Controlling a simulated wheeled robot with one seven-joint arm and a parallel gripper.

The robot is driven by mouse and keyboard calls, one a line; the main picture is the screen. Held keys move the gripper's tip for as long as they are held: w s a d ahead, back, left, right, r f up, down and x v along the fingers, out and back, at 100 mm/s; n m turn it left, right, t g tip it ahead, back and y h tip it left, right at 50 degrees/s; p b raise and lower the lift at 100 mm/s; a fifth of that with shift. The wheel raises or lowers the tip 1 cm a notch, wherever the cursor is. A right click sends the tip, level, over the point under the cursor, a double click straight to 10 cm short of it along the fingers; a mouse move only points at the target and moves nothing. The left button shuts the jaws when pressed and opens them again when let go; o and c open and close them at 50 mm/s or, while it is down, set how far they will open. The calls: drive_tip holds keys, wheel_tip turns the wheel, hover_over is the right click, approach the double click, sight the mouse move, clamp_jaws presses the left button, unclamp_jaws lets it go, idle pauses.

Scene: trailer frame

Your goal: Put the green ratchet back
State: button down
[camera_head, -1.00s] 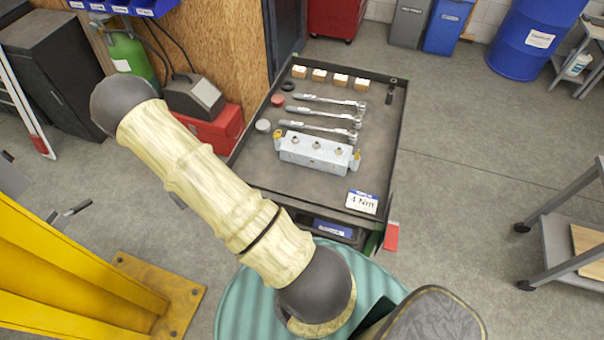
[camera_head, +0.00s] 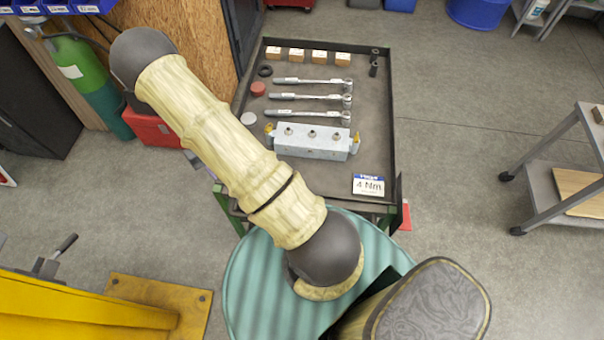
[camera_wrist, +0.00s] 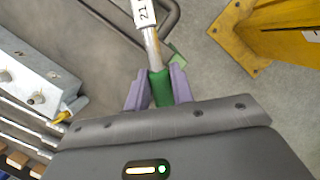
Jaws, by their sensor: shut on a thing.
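The green ratchet (camera_wrist: 160,87) is in the wrist view, with a green handle, a silver shaft and a white tag marked 21. My gripper (camera_wrist: 156,88) has purple fingers shut on the green handle. The ratchet's far end runs out of the top of the view. The gripper and the ratchet do not show in the head view. Three silver ratchets (camera_head: 308,97) lie side by side on the dark tray cart (camera_head: 318,185). A grey metal block (camera_head: 312,144) with several posts sits in front of them and also shows in the wrist view (camera_wrist: 35,85).
Wooden blocks (camera_head: 318,57), a red cap (camera_head: 258,89), a pale disc (camera_head: 248,119) and a "4 Nm" card (camera_head: 368,185) are on the cart. A green cylinder (camera_head: 75,65) and red box (camera_head: 150,128) stand left. A yellow frame (camera_head: 90,305) is front left, a grey trolley (camera_head: 560,170) right.

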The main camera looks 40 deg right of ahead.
drive_tip(key=shift+s+r, duration=0.1)
drive_tip(key=shift+d, duration=0.1)
drive_tip(key=shift+d, duration=0.2)
drive_tip(key=s+d+n+h+b, duration=0.1)
drive_tip(key=s+d+n+b, duration=0.3)
drive_tip(key=d+b, duration=0.3)
drive_tip(key=s+d+f+n+h+b, duration=0.1)
drive_tip(key=s+d+n+b, duration=0.3)
drive_tip(key=d, duration=0.9)
drive_tip(key=s+h+b, duration=0.1)
drive_tip(key=s+b, duration=0.1)
drive_tip(key=b, duration=0.2)
drive_tip(key=shift+s+f+g, duration=0.3)
drive_tip(key=shift+s, duration=0.1)
drive_tip(key=shift+f, duration=2.95)
